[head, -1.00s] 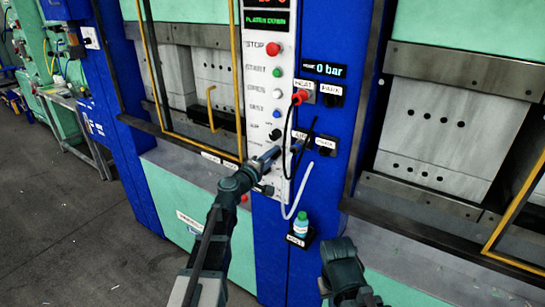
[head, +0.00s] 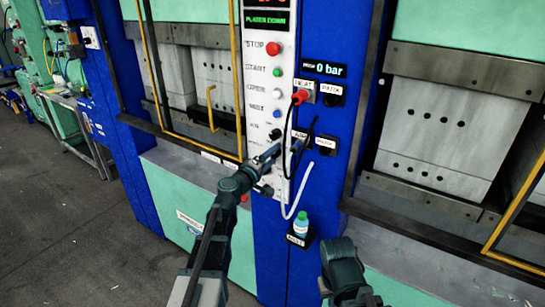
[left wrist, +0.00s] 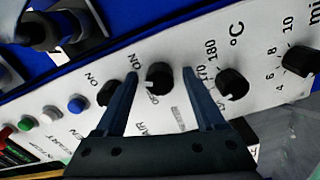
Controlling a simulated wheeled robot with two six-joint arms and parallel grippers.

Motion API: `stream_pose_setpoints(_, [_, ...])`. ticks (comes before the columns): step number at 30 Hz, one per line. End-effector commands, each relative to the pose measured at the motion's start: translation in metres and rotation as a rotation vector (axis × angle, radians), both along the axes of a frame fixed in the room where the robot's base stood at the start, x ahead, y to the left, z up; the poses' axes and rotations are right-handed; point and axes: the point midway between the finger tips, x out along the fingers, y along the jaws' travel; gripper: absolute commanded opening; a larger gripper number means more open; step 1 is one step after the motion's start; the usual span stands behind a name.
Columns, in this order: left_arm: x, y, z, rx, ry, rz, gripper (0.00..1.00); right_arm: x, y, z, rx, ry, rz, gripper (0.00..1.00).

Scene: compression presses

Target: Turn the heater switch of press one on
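The white control panel of the press (head: 258,100) stands in the middle of the head view. In the left wrist view a black knob (left wrist: 158,78), apparently the heater switch, has ON and OFF marks beside it. Its white mark points toward the OFF side. My left gripper (left wrist: 161,72) is open, with one finger on each side of this knob and gaps showing. In the head view my left gripper (head: 270,157) is at the lower panel and hides the knob. My right gripper (head: 343,262) is low in the head view; its fingers cannot be made out.
Another black knob (left wrist: 108,92) sits close beside the left finger; a temperature knob (left wrist: 232,82) and a minutes knob (left wrist: 298,60) lie to the right. A bottle (head: 301,226) stands below.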

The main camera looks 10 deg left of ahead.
Motion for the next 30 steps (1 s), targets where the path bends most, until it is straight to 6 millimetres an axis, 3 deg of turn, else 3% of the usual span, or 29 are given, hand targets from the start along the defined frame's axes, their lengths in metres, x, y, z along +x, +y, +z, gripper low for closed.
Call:
stream_pose_setpoints(7, [0.000, 0.000, 0.000, -0.002, 0.000, 0.001, 0.71, 0.000, 0.000, 0.000, 0.000, 0.000, 0.000, 0.00])
stream_pose_setpoints(11, [-0.010, 0.003, 0.000, -0.002, 0.000, 0.001, 0.71, 0.000, 0.000, 0.000, 0.000, 0.000, 0.000, 0.00])
stream_pose_setpoints(24, [-0.096, 0.034, 0.000, -0.002, 0.000, 0.003, 0.71, 0.000, 0.000, 0.000, 0.000, 0.000, 0.000, 0.00])
stream_pose_setpoints(30, [-0.121, 0.043, 0.000, -0.001, 0.000, 0.002, 0.71, 0.000, 0.000, 0.000, 0.000, 0.000, 0.000, 0.00])
